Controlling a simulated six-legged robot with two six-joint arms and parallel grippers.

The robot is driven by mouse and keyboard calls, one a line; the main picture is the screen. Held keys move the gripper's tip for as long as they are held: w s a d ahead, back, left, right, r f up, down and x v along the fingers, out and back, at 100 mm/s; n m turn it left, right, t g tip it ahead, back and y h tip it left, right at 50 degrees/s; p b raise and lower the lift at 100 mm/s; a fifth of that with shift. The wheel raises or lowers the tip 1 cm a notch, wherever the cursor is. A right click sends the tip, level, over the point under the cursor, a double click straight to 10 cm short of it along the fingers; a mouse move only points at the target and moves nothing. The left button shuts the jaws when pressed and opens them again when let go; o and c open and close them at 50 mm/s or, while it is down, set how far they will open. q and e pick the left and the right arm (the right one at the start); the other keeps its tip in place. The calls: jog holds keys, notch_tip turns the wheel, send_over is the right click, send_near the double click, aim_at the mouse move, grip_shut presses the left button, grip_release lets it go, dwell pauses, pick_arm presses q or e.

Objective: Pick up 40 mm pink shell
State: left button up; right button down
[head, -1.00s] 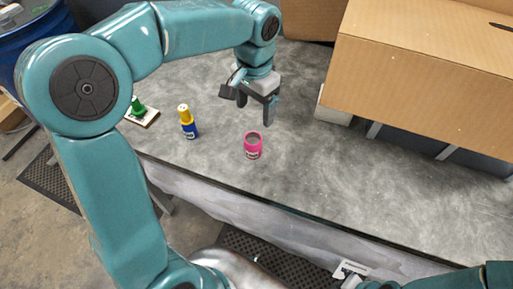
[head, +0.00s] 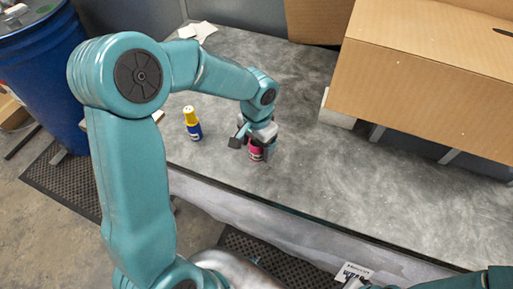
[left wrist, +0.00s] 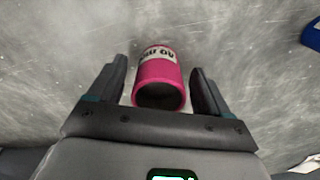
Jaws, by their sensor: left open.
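The pink shell (head: 256,153) is a small open cylinder with a white printed label, standing on the grey tabletop near its front edge. My left gripper (head: 259,153) is lowered over it and partly hides it in the head view. In the left wrist view the shell (left wrist: 160,78) sits between the two open fingers of the left gripper (left wrist: 160,90). A gap shows on each side of the shell. My right gripper is not clearly in view.
A blue bottle with a yellow top (head: 193,124) stands to the left of the shell. A large cardboard box (head: 420,85) stands at the back right. The grey table (head: 370,190) is clear to the right. A blue barrel (head: 40,75) stands at the far left.

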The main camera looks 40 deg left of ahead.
pick_arm(q)
jog(key=shift+w+d+f, duration=0.1)
jog(key=shift+w, duration=0.2)
jog(key=c, duration=0.9)
jog(key=shift+s, duration=0.1)
jog(key=shift+c, duration=1.2)
jog(key=shift+s, duration=0.1)
